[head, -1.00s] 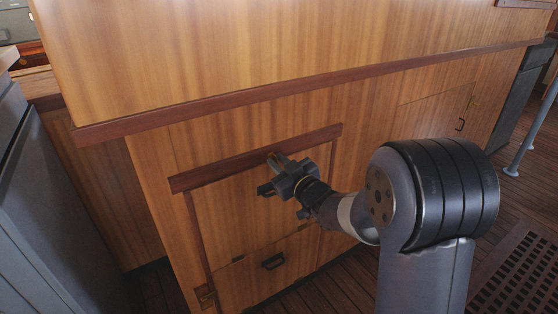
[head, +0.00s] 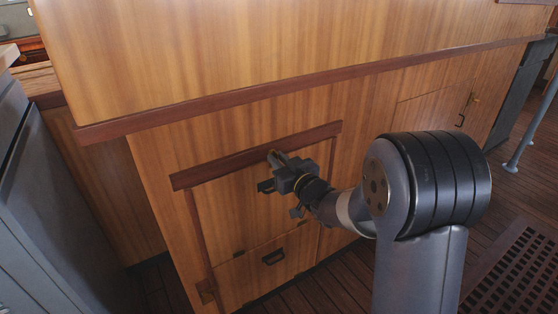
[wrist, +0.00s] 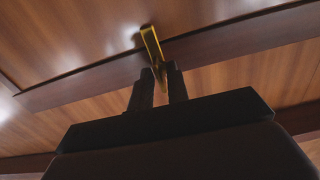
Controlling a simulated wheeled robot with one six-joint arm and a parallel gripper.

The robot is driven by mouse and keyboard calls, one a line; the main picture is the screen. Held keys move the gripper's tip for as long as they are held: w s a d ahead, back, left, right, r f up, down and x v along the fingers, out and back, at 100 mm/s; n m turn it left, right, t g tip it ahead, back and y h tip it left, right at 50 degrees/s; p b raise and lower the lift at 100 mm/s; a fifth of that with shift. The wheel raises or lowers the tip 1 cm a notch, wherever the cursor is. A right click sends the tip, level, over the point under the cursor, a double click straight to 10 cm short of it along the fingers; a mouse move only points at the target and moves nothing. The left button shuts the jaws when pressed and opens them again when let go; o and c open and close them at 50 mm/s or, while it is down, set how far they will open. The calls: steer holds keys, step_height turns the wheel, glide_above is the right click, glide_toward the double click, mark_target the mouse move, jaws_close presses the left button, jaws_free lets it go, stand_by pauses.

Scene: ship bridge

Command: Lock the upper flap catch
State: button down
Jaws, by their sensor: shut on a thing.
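The upper flap (head: 232,215) is a wooden panel framed by darker trim in the cabinet front. The catch (wrist: 152,48) is a narrow brass bar at the dark top rail, seen in the wrist view. In that view it stands slightly tilted, its top leaning left, and its lower end lies between my fingertips. My gripper (wrist: 160,72) is shut on the catch. In the head view my gripper (head: 274,170) is at the rail (head: 230,162), and it hides most of the catch.
A lower panel with a dark handle (head: 273,257) sits below the flap. A long ledge (head: 300,92) juts out above. A grey cabinet (head: 50,200) stands at left. Another door with a handle (head: 460,121) and a floor grating (head: 515,270) are at right.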

steer(key=c, duration=1.6)
jaws_free()
steer(key=v, duration=1.1)
steer(key=shift+w, duration=0.15)
steer(key=x, duration=1)
steer(key=shift+w+a, duration=0.25)
steer(key=shift+a, duration=0.05)
